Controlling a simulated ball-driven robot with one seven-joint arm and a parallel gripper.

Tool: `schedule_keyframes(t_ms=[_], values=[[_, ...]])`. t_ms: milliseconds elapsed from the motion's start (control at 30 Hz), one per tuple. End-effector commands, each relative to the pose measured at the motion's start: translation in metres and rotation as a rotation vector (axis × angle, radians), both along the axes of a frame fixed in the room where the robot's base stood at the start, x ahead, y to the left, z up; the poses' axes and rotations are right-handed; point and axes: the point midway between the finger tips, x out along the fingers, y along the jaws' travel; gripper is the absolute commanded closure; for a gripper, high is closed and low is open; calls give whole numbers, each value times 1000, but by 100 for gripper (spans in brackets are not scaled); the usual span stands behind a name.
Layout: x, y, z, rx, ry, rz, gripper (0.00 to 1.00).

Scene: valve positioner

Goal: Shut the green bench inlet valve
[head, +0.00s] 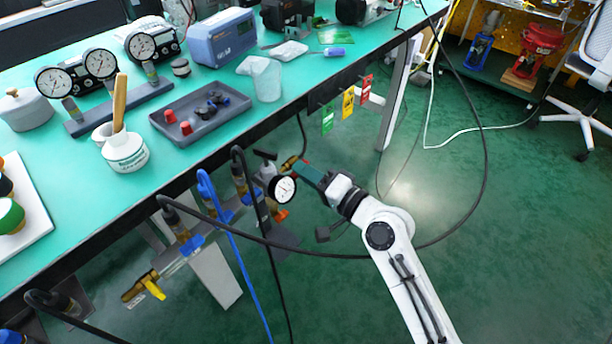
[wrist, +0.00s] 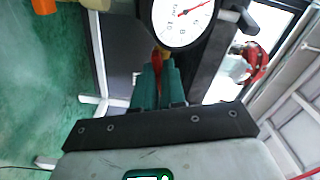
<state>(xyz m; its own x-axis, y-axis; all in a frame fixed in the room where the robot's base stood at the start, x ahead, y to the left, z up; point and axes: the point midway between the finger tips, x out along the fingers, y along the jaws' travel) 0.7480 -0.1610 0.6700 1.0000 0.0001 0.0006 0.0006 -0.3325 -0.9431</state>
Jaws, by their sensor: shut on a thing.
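The bench inlet valve shows as a small brass body (head: 288,162) under the front edge of the green-topped bench, beside a round white-faced gauge (head: 283,189). My gripper (head: 303,170) reaches in from the right, its teal fingers close together at the valve. In the wrist view, my gripper (wrist: 157,72) is shut on a narrow red valve handle (wrist: 157,62), which shows between the fingertips just below the gauge (wrist: 181,18). The fingers hide most of the handle, so its exact angle is hard to tell.
The bench top (head: 190,85) carries gauges, a grey tray (head: 165,128) and a beaker. A yellow-handled brass valve (head: 140,286) is at lower left. Black and blue hoses hang near the gauge; a black cable loops across my arm. Green floor at right is mostly clear.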

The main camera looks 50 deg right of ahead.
Motion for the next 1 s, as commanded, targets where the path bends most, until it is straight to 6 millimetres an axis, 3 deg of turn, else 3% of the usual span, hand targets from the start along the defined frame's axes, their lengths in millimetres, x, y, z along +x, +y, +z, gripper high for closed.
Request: schedule_keyframes(t_ms=[1000], values=[[0,1,-4,-953,3,4,100]])
